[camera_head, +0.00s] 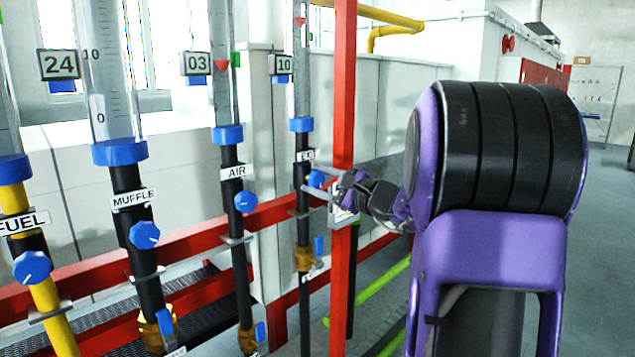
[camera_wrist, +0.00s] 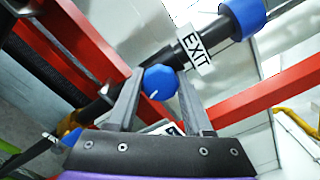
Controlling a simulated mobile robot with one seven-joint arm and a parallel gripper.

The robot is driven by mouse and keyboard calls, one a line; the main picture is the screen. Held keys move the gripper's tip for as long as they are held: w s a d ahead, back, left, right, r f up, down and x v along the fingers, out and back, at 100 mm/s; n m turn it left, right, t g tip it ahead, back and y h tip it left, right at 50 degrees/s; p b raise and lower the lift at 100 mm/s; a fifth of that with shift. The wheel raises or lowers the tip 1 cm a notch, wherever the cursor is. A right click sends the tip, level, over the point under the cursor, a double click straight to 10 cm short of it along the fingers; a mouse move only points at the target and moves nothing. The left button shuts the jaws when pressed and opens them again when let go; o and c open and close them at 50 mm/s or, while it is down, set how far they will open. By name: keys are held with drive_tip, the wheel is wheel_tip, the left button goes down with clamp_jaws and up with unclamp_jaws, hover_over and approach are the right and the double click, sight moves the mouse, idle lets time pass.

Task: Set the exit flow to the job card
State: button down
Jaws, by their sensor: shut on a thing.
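The blue exit knob (camera_head: 316,179) is on the black exit pipe below the partly covered EXIT label (camera_head: 308,156). The wrist view shows this knob (camera_wrist: 160,82) with a white pointer line, beside the full EXIT label (camera_wrist: 195,47). My gripper (camera_wrist: 159,88) has its two fingers on either side of the knob and is shut on it. In the head view my gripper (camera_head: 318,185) reaches past the red post. The exit tube (camera_head: 302,85) has a red marker (camera_head: 300,21) near its top and a tag reading 10 (camera_head: 283,65). No job card is clearly readable.
To the left stand the AIR knob (camera_head: 245,201), MUFFLE knob (camera_head: 145,235) and FUEL knob (camera_head: 32,267) on their own pipes. A red upright post (camera_head: 343,90) is close to my arm. Red rails (camera_head: 180,242) run behind the pipes. The floor (camera_head: 600,240) at right is clear.

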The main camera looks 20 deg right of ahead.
drive_tip(key=shift+n, duration=1.1)
drive_tip(key=shift+c, duration=1.6)
unclamp_jaws()
drive_tip(key=v, duration=1.7)
drive_tip(key=shift+s, duration=0.2)
